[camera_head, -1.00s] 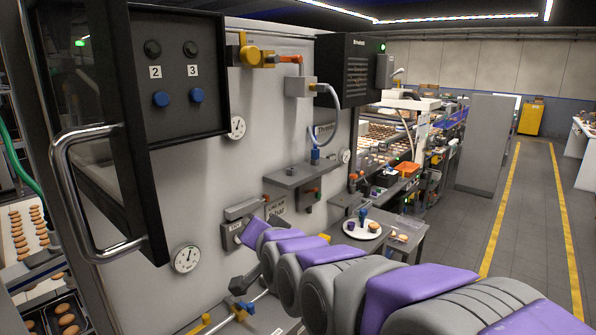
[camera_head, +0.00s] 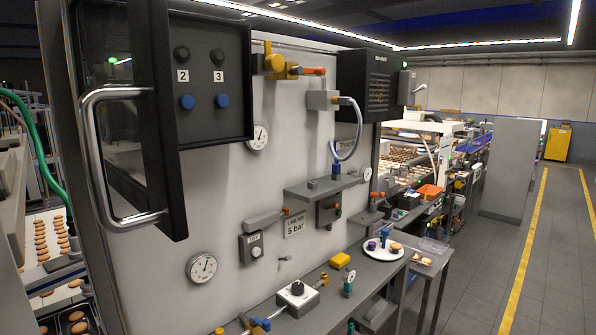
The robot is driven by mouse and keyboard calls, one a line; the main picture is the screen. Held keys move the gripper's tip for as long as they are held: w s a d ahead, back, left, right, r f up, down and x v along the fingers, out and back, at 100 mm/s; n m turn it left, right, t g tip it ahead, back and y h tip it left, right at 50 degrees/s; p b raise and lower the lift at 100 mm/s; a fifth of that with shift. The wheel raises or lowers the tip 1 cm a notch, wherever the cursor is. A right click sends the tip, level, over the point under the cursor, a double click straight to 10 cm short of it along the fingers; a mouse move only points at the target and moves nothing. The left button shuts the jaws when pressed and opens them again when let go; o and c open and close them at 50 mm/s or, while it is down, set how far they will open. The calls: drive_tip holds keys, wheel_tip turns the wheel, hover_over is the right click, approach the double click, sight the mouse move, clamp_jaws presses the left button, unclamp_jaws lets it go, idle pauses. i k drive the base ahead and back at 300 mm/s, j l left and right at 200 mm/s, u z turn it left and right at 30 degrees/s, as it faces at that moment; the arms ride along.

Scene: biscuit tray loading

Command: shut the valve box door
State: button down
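The valve box (camera_head: 225,125) is a black box at upper left on the pale panel, with dark knobs and blue buttons marked 2 and 3. Its black-framed glass door (camera_head: 168,130) stands open and swung out towards me at the left of the box. A chrome handle (camera_head: 97,165) is on the door's near side. Part of the box's left side is hidden behind the door. My gripper and arm are not in view.
Gauges (camera_head: 202,267), a small shelf (camera_head: 322,187) and yellow valves (camera_head: 275,64) stick out from the panel. Below is a narrow bench (camera_head: 362,268) with a white plate (camera_head: 384,250). Open floor (camera_head: 480,285) lies at right.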

sight(160, 202)
drive_tip(key=u, duration=1.55)
